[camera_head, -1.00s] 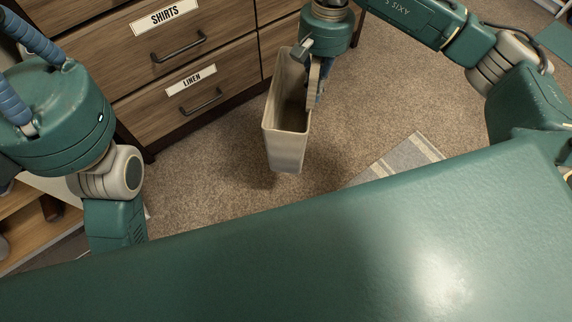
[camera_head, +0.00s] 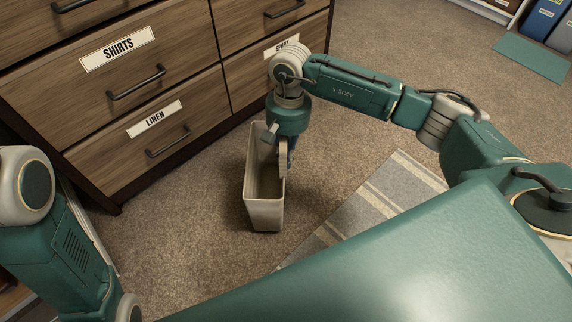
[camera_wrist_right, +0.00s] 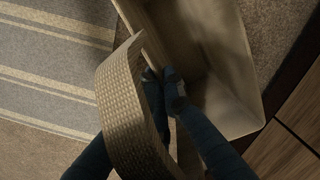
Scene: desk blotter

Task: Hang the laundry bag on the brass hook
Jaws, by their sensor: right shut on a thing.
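The laundry bag is a beige, upright, open-topped bag (camera_head: 263,213) just in front of the drawers in the head view. Its inside and rim also show in the right wrist view (camera_wrist_right: 205,45). My right gripper (camera_head: 285,168) comes down at the bag's right side. In the right wrist view my gripper's fingers (camera_wrist_right: 162,80) are closed at the bag's rim, beside a curved woven strap (camera_wrist_right: 125,105). The exact grip point is partly hidden by the strap. The left arm is at the left edge, but its gripper is out of view. No brass hook shows.
A wooden drawer unit (camera_head: 195,105) with labelled drawers and dark handles stands behind and left of the bag. A grey striped rug (camera_head: 375,208) lies on the brown carpet (camera_head: 390,110) to the right. Blue binders (camera_head: 545,20) stand at the far right.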

